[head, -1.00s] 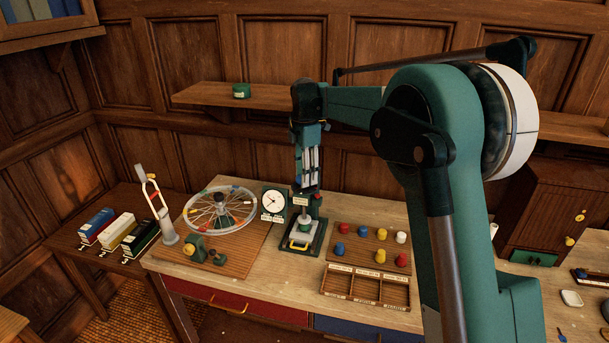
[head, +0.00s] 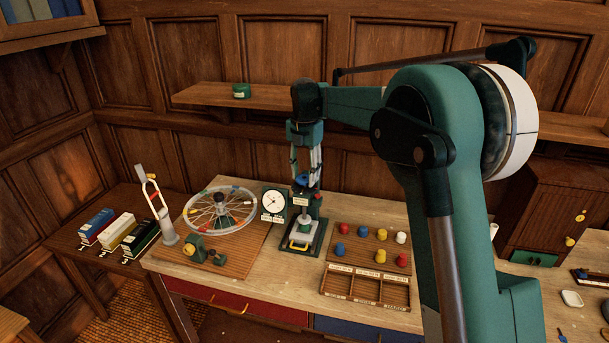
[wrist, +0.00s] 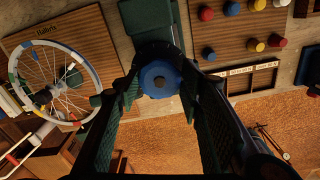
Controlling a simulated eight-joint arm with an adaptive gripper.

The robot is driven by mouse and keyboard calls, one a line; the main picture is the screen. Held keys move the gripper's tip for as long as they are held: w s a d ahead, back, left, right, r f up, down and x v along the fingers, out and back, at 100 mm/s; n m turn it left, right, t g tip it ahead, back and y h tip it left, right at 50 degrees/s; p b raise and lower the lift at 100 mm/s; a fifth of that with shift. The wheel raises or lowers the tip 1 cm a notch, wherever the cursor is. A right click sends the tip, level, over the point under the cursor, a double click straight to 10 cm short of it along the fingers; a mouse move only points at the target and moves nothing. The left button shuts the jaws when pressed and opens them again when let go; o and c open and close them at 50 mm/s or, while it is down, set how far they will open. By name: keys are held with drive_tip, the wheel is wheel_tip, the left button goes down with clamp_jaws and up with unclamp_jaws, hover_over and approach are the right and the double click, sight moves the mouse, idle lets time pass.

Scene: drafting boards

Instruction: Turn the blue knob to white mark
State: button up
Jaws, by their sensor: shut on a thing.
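The blue knob (head: 302,180) sits on top of the green press-like stand (head: 318,228) on the bench. In the wrist view the blue knob (wrist: 160,77) is round, with a dark centre, and lies between the two fingers. My gripper (wrist: 160,88) points down from above and is shut on the knob, one finger on each side. In the head view my gripper (head: 304,175) hangs over the stand. I cannot make out a white mark or the knob's pointer in either view.
A dial gauge (head: 273,202) and a spoked wheel (head: 220,209) stand close on the left. A board with several coloured pegs (head: 344,263) and a divided tray (head: 366,302) lie to the right. A wall shelf (head: 200,95) is behind my arm.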

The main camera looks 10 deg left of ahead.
sight(305, 177)
drive_tip(key=o, duration=0.9)
drive_tip(key=shift+r, duration=0.1)
drive_tip(key=shift+r, duration=5.95)
